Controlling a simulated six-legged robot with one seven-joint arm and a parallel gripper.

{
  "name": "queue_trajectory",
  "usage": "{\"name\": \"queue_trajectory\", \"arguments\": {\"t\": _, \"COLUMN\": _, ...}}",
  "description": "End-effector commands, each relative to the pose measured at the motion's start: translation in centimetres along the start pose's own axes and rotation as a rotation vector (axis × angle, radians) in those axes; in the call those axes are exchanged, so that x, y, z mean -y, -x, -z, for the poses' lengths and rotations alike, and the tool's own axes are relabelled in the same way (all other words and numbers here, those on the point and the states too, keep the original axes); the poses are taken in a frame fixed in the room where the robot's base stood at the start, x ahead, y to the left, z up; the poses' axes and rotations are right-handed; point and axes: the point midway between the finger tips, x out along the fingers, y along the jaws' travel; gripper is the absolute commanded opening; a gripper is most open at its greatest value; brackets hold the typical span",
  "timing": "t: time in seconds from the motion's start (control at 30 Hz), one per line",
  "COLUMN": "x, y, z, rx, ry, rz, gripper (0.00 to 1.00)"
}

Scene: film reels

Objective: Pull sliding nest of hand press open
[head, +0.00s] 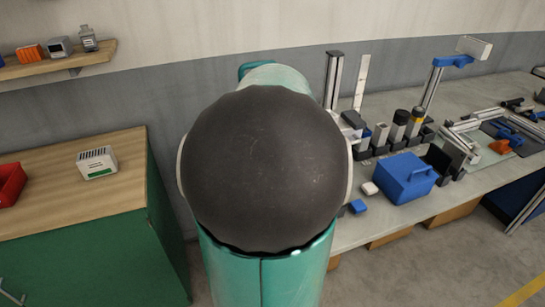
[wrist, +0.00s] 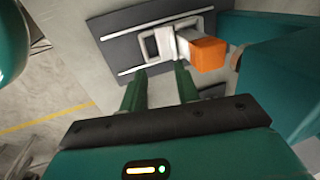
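In the wrist view a dark plate (wrist: 122,48) with two light rails lies beyond my fingers. On it is a pale open frame with a light block, which looks like the sliding nest (wrist: 158,42) of the hand press. An orange block (wrist: 208,53) sticks out from its right side. My gripper (wrist: 160,70) is open, its two green fingers apart, pointing at the near side of the frame. Nothing shows between the fingers; I cannot tell whether they touch the frame. In the head view my arm hides the gripper and the nest.
A long workbench (head: 352,233) on the right holds a blue box (head: 405,178), several dark-based holders, upright posts (head: 333,80) and a blue-topped stand (head: 452,62). A green cabinet (head: 75,255) with a wooden top stands left, with a white box (head: 97,162) and a red bin (head: 10,184).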

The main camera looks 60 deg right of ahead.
Motion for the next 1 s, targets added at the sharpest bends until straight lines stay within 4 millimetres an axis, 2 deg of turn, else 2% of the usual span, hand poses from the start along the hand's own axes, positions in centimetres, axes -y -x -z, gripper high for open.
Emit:
{"name": "queue_trajectory", "arguments": {"t": 0.5, "x": 0.1, "y": 3.1, "z": 0.0, "rx": 0.0, "ry": 0.001, "rz": 0.001, "gripper": 0.32}}
{"name": "queue_trajectory", "arguments": {"t": 1.0, "x": 0.1, "y": 3.2, "z": 0.0, "rx": 0.0, "ry": 0.001, "rz": 0.0, "gripper": 0.32}}
